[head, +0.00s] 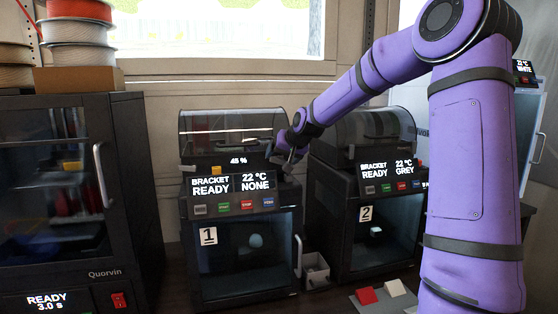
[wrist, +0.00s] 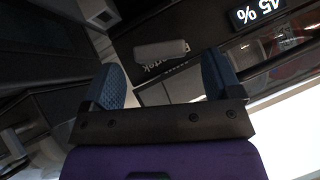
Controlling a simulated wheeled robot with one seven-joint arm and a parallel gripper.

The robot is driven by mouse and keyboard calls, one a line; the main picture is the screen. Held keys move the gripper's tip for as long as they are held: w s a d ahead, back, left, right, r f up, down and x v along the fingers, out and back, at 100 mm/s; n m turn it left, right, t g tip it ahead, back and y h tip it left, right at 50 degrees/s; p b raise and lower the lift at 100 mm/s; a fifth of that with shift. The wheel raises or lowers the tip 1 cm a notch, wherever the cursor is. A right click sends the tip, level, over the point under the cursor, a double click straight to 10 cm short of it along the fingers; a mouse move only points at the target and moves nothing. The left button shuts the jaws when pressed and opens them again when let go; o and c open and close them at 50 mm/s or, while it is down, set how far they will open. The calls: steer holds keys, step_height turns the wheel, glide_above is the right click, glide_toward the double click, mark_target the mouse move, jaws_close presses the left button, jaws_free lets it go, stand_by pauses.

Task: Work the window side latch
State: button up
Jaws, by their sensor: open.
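Printer 1 (head: 198,285) stands in the middle of the head view with a clear rounded hood (head: 215,122) on top. My gripper (head: 283,158) is at the hood's right front corner, beside the small "45 %" display. In the wrist view, my gripper (wrist: 162,80) is open, its two blue-padded fingers apart with nothing between them. In the head view my gripper hides that corner.
Printer 2 (head: 345,235), also hooded, stands close on the right. A larger dark printer (head: 140,200) with a vertical handle is at left. A window (head: 215,30) is behind. A small grey bin (head: 316,272) sits between the printers. Red and white pieces lie front right.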

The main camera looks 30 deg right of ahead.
mark_target(277, 160)
steer(key=shift+x, duration=1.4)
steer(key=c, duration=0.9)
